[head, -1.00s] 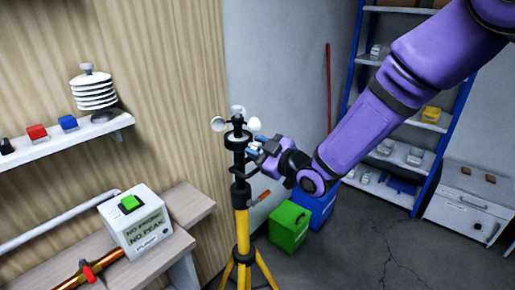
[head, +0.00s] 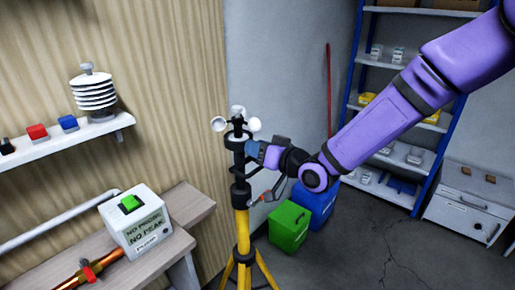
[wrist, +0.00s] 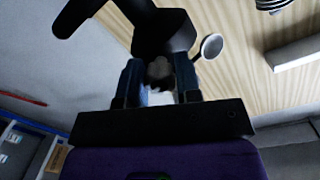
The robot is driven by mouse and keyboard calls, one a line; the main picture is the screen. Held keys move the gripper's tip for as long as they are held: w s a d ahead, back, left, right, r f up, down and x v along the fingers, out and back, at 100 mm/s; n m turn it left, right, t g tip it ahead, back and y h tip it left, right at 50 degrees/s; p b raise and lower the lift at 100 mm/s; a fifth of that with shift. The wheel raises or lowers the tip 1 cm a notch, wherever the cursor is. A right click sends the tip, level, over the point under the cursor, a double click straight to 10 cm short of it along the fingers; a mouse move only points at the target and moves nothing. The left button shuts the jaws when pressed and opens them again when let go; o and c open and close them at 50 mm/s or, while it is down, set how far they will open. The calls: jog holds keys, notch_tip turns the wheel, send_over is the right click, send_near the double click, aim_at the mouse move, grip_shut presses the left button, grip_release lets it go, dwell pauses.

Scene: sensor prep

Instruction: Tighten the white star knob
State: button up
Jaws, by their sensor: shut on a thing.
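A cup anemometer (head: 238,133) with white cups stands on a black mast head atop a yellow tripod (head: 243,230). My gripper (head: 251,148) is at the right side of the black mast head, just below the cups. In the wrist view its two blue fingers (wrist: 158,82) stand on either side of a small grey and white piece, which I take to be the white star knob (wrist: 158,97). The gripper is shut on it. The knob's star shape does not show clearly, and in the head view the fingers hide it.
An orange-tipped lever (head: 262,199) sticks out from the mast below my gripper. A green box (head: 289,228) and a blue box (head: 318,203) stand on the floor behind the tripod. A bench with a white box (head: 135,222) is at the left.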

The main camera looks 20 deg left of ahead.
jog(key=m, duration=0.5)
jog(key=shift+m+g, duration=0.4)
jog(key=shift+m, duration=1.9)
jog(key=o, duration=0.9)
jog(key=shift+d, duration=0.1)
jog(key=v, duration=1)
jog(key=shift+s+d+f, duration=0.15)
jog(key=shift+d+f, duration=0.1)
jog(key=shift+d, duration=0.05)
